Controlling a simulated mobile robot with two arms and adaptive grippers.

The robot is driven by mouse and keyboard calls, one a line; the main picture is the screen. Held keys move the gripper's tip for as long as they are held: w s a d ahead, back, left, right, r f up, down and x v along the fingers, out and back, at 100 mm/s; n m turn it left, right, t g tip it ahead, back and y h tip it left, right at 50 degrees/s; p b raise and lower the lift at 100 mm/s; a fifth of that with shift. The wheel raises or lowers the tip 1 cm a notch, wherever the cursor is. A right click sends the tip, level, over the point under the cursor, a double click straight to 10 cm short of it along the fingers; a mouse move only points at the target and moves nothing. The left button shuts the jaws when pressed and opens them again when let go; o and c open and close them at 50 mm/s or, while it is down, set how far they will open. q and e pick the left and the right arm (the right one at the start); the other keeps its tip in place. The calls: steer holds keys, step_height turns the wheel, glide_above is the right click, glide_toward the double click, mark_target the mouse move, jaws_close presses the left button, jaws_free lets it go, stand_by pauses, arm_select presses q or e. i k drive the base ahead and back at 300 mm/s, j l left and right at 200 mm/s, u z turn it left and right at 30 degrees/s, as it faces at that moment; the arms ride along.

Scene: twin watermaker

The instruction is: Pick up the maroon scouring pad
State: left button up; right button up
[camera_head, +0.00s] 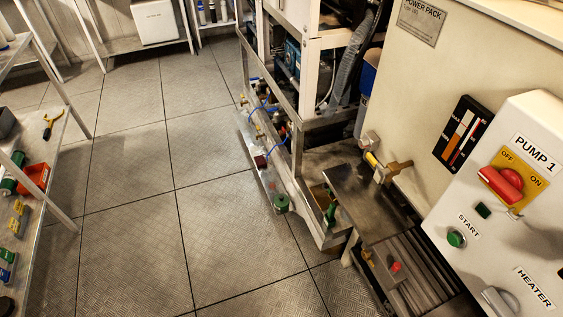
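I cannot clearly pick out a maroon scouring pad in the head view. A small dark red item (260,161) shows low beside the machine frame, among pipes and valves. It is too small to tell what it is. A brighter red, box-like thing (36,177) is on the metal bench (46,160) at the left edge. Neither of my grippers is in view.
The bench also holds a yellow tool (52,122), a green cylinder (9,186) and several small yellow items (17,209). The pump control panel (500,215) and machine frame (306,105) fill the right. The tiled floor (130,210) between is clear.

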mark_target(260, 161)
steer(key=i+j+z, duration=0.15)
steer(key=z, duration=0.2)
steer(key=i+j+z, duration=0.15)
steer(key=z, duration=0.2)
steer(key=i+j+z, duration=0.1)
steer(key=j+z, duration=0.25)
